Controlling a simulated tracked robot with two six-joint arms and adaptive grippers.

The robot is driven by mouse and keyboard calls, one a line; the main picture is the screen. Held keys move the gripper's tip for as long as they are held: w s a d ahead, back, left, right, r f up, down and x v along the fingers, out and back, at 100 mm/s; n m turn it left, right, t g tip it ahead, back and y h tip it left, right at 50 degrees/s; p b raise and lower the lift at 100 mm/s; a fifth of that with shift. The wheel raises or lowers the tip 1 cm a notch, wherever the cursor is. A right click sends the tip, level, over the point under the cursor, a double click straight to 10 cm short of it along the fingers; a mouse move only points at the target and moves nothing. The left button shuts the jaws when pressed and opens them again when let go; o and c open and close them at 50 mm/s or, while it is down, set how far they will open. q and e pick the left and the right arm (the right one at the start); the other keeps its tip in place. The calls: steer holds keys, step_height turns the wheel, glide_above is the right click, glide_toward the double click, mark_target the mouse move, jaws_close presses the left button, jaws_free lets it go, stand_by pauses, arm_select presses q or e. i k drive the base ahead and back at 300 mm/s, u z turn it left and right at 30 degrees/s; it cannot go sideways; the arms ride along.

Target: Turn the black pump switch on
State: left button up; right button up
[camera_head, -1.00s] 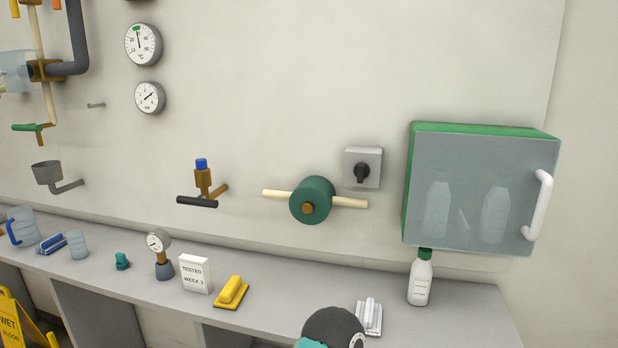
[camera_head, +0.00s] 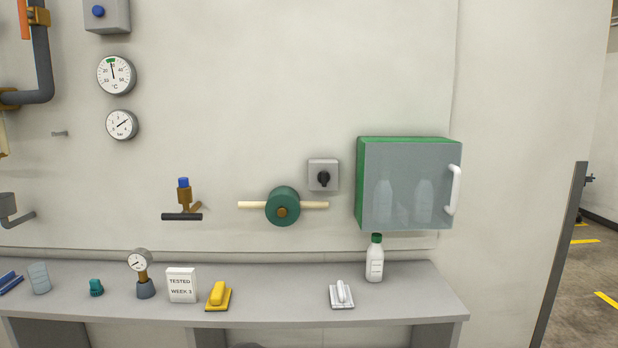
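The black pump switch (camera_head: 323,179) is a rotary knob on a grey square box on the wall. It sits between the green pump (camera_head: 282,206) and the green cabinet. The knob's grip looks roughly upright; I cannot read any marks around it. Neither of my grippers is in view, and nothing covers the switch.
A green cabinet with a clear door (camera_head: 408,188) and white handle juts from the wall right of the switch. Below, the grey counter (camera_head: 260,308) holds a white bottle (camera_head: 375,260), a white brush (camera_head: 341,294), a yellow brush (camera_head: 218,296) and a gauge (camera_head: 140,262). The wall above is clear.

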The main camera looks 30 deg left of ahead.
mark_target(323, 176)
steer(key=z, duration=1.15)
steer(key=i, duration=0.15)
steer(key=u, duration=3.05)
steer(key=i, duration=1)
steer(key=z, duration=0.25)
